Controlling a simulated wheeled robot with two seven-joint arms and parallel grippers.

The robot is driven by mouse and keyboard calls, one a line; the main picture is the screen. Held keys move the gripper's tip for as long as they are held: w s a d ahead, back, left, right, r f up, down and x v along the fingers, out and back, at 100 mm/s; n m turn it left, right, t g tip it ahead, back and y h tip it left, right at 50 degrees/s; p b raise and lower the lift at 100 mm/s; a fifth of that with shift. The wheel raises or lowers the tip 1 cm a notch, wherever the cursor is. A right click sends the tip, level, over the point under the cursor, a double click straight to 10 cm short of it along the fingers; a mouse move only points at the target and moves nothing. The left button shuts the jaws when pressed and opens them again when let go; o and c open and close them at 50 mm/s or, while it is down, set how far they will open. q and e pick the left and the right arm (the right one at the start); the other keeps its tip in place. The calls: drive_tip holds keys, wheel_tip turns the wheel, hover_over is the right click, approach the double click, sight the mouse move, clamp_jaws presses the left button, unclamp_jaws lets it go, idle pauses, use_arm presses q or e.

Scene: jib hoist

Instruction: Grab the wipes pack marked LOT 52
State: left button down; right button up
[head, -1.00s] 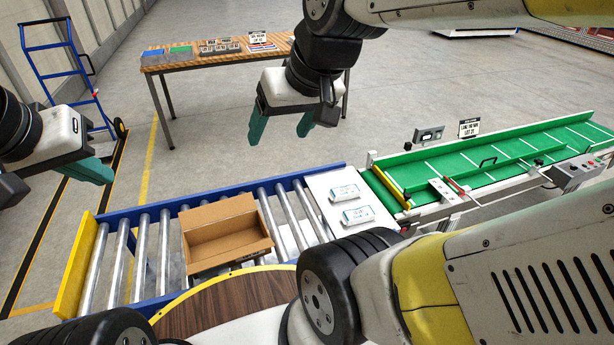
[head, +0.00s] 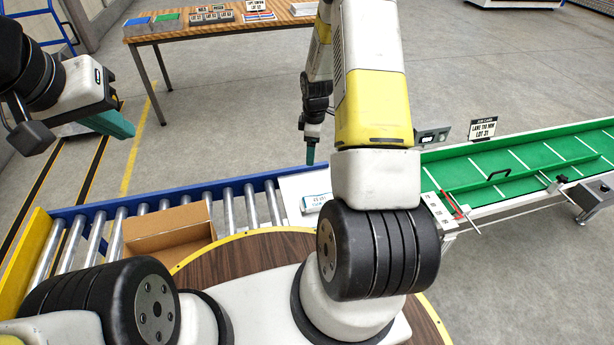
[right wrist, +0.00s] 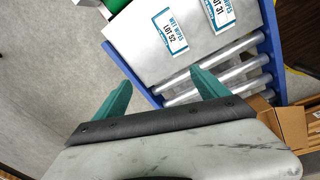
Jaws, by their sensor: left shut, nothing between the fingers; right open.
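The wipes pack marked LOT 52 (right wrist: 165,33) lies flat on a white plate (right wrist: 135,25) in the right wrist view. A second wipes pack, marked LOT 31 (right wrist: 222,15), lies beside it, apart from it. My right gripper (right wrist: 160,82) is open and empty, its fingertips pointing toward the LOT 52 pack with a gap left. In the head view the right gripper (head: 309,153) is small, above the plate's far side. One pack (head: 316,202) shows there, partly behind my arm; its lot number is unreadable. My left gripper (head: 115,124) is shut and empty, over the floor at left.
A roller conveyor (head: 228,208) with blue rails adjoins the plate and carries an open cardboard box (head: 168,234). A green belt lane (head: 530,165) with a raised guide lies at right. A signed wooden table (head: 180,30) stands behind. The floor between is clear.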

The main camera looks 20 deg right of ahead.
sight(320, 200)
drive_tip(key=s+f+n, duration=0.1)
drive_tip(key=f, duration=0.5)
drive_tip(key=s+d+f+n+g, duration=0.1)
drive_tip(key=f, duration=0.5)
drive_tip(key=s+f+n, duration=0.1)
drive_tip(key=f, duration=0.5)
drive_tip(key=shift+d+n, duration=0.25)
drive_tip(key=shift+n, duration=0.05)
drive_tip(key=f, duration=0.4)
drive_tip(key=d+f, duration=0.1)
drive_tip(key=f, duration=0.2)
drive_tip(key=shift+c, duration=0.2)
drive_tip(key=c, duration=1.5)
